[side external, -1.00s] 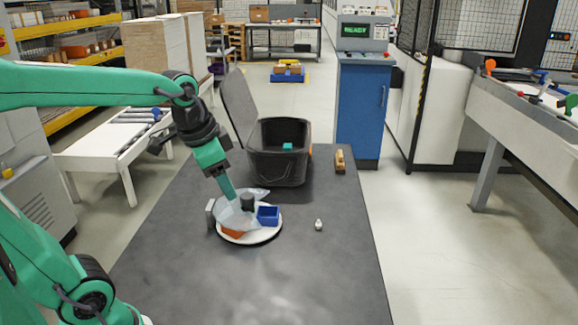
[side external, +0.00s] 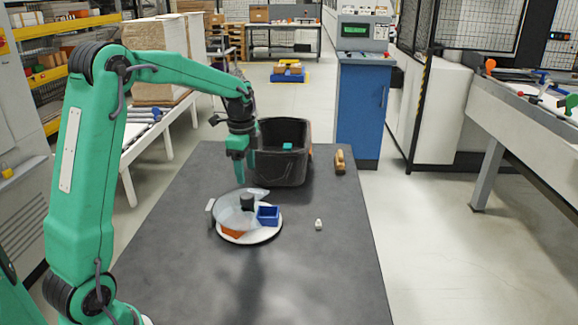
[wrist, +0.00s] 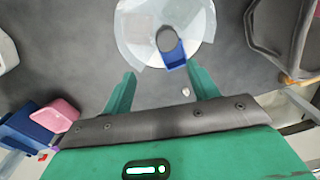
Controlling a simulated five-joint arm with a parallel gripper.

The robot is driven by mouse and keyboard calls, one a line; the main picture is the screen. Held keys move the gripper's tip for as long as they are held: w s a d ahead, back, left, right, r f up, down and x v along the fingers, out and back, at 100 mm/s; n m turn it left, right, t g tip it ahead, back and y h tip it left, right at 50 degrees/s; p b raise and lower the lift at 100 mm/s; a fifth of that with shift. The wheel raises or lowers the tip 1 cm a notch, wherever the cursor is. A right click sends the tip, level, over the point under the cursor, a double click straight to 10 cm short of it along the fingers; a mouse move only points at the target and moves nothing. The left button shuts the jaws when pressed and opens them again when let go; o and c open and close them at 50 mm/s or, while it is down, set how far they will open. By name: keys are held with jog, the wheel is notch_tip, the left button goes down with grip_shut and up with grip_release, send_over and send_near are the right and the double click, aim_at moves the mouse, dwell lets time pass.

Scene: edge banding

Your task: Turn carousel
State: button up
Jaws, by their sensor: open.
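The carousel is a round white disc (side external: 268,238) lying on the dark table, with a dark hub (side external: 247,201) at its middle. A clear cover (side external: 228,217) spans part of it. A blue bin (side external: 268,214) stands uncovered on its right, and an orange bin (side external: 232,233) shows under the cover at the front. My gripper (side external: 240,180) points down above the carousel's far left side, apart from it. In the wrist view, my open, empty gripper (wrist: 163,75) has its fingers spread, with the disc (wrist: 205,30) and blue bin (wrist: 174,55) ahead of them.
A black tub (side external: 283,165) stands behind the carousel, close to my gripper. A small white object (side external: 318,224) lies right of the carousel, and a wooden-looking piece (side external: 340,161) lies farther back.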

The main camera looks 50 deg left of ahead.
aim_at(247, 195)
jog(key=shift+w+a+f+m, duration=0.25)
jog(key=shift+a+f, duration=0.25)
jog(key=shift+f, duration=0.05)
jog(key=shift+w+a+f+m, duration=0.25)
jog(key=shift+a+f, duration=0.25)
jog(key=shift+f, duration=3.9)
grip_shut()
